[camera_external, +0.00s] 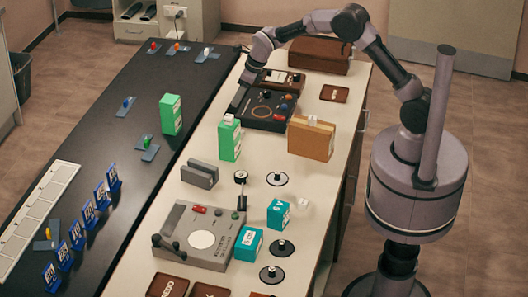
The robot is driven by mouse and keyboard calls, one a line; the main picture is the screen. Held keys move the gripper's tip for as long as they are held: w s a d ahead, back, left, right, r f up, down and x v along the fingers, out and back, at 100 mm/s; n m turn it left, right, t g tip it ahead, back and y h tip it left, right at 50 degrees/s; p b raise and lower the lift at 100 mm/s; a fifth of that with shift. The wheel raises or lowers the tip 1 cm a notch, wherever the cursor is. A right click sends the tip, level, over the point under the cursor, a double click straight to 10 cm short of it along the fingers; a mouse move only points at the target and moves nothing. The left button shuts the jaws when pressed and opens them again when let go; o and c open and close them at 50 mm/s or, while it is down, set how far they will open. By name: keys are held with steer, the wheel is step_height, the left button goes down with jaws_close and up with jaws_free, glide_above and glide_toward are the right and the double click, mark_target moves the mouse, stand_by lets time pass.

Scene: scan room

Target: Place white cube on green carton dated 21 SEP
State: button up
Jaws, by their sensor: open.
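One green carton (229,143) stands upright on the cream counter, with a small white cube (228,119) on its top. Another green carton (171,115) stands on the black counter to the left. The date print is too small to read on both. A second white cube (312,120) sits on a tan carton (311,141). A third small white block (303,203) shows beside a teal carton (278,214). My gripper (235,109) is open and points down, just above or behind the cube on the counter's green carton; I cannot tell whether they touch.
A dark control panel (264,111) lies right of my gripper. A grey console (203,236) with levers, another teal carton (248,244) and black round stands (277,179) are nearer the front. Blue numbered cards (101,195) line the black counter. A brown case (320,54) is at the back.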

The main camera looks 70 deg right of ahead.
steer(key=s+a+r+n+t+y, duration=0.1)
steer(key=s+a+r+n, duration=0.4)
steer(key=s+r+n, duration=0.5)
steer(key=s+a+r+n, duration=0.65)
steer(key=s+r, duration=0.25)
steer(key=s, duration=0.3)
steer(key=s+a+f+n, duration=0.1)
steer(key=s+n, duration=0.6)
steer(key=s, duration=0.1)
steer(key=s+a+f+n+y, duration=0.1)
steer(key=s+a+n, duration=0.1)
steer(key=s+n, duration=0.6)
steer(key=shift+s+a+f, duration=0.2)
steer(key=shift+s+f, duration=0.2)
steer(key=shift+s, duration=0.05)
